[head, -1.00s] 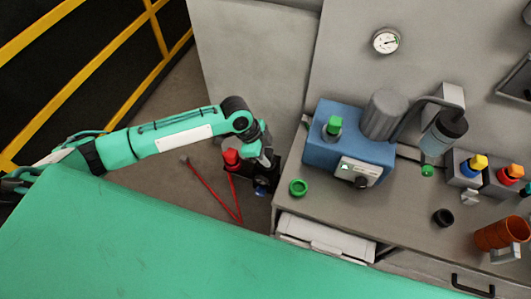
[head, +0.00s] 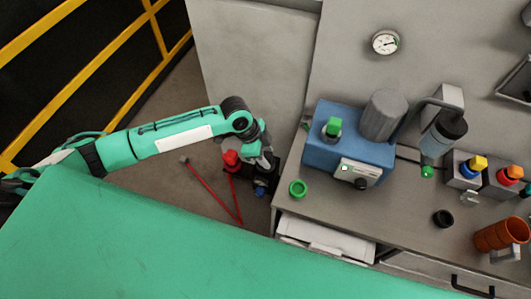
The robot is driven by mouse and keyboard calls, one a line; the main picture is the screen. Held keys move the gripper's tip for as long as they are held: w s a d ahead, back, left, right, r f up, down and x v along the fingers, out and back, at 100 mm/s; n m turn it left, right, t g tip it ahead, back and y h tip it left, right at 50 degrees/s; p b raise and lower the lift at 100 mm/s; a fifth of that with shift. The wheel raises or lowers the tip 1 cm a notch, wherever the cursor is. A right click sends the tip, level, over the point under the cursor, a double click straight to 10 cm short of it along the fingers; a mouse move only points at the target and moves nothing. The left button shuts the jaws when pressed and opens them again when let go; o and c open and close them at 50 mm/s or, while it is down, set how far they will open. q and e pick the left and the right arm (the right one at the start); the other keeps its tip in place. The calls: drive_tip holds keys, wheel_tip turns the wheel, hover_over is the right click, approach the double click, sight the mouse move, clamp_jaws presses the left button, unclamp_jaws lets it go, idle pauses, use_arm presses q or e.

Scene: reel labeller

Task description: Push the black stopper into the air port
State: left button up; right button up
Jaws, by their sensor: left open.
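A small black round piece (head: 443,217), perhaps the stopper, sits on the grey bench top (head: 400,220) at the right. It looks like a short cup or ring. I cannot make out for sure which opening is the air port. My left gripper (head: 265,184) points down beside the bench's left end, to the left of the blue machine (head: 345,150). It is open, with dark parts and a small blue spot around its fingers. I see nothing clearly held. The black piece is far to its right. My right gripper is not in view.
A red-capped item with red rods (head: 231,158) is by the arm. The bench's front middle is mostly clear.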

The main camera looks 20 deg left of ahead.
use_arm(q)
drive_tip(key=shift+s+f, duration=0.5)
drive_tip(key=shift+f, duration=0.05)
drive_tip(key=shift+r, duration=0.2)
drive_tip(key=w+b+v, duration=0.1)
drive_tip(key=b+v, duration=0.3)
drive_tip(key=v, duration=1)
drive_tip(key=shift+r, duration=0.25)
drive_tip(key=shift+d, duration=0.1)
